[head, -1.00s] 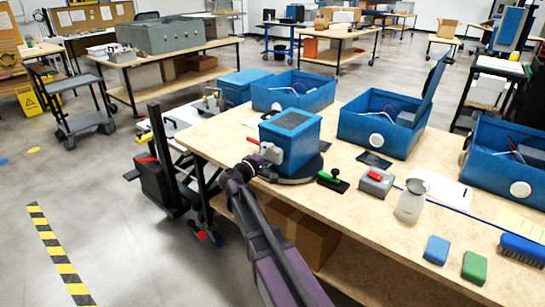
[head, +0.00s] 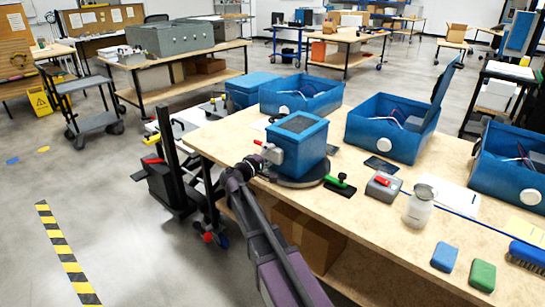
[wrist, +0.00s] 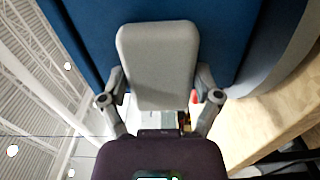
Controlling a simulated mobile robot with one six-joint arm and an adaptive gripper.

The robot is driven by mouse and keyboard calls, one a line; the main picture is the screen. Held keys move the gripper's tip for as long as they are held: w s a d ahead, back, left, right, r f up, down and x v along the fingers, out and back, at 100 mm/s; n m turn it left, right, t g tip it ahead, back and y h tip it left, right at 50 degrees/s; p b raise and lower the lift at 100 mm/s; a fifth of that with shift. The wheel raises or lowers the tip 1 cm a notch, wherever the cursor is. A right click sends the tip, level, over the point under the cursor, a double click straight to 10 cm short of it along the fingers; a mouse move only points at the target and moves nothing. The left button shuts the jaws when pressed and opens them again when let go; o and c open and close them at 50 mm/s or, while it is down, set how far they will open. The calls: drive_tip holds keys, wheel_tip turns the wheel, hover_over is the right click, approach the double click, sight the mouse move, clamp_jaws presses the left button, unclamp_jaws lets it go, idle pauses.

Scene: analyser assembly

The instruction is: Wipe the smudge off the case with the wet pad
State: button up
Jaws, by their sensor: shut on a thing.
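The blue case (head: 305,152) with a dark top panel stands on a dark round plate (head: 300,181) at the bench's near left. A grey block (head: 273,154) with a red tip shows at its left side. My gripper (head: 252,166) is at that block. In the wrist view its fingers (wrist: 160,98) are shut on either side of the grey block (wrist: 158,55), which lies against the blue case wall (wrist: 235,30). I cannot make out a smudge. I cannot tell which item is the wet pad; a green-handled black block (head: 340,186) lies right of the case.
Blue bins (head: 385,130) line the back. A black lift stand (head: 170,165) is left of the bench.

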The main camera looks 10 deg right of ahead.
drive_tip(key=shift+w+a, duration=0.75)
drive_tip(key=shift+w, duration=0.15)
drive_tip(key=shift+v, duration=3)
drive_tip(key=shift+s, duration=0.1)
drive_tip(key=shift+v, duration=1.45)
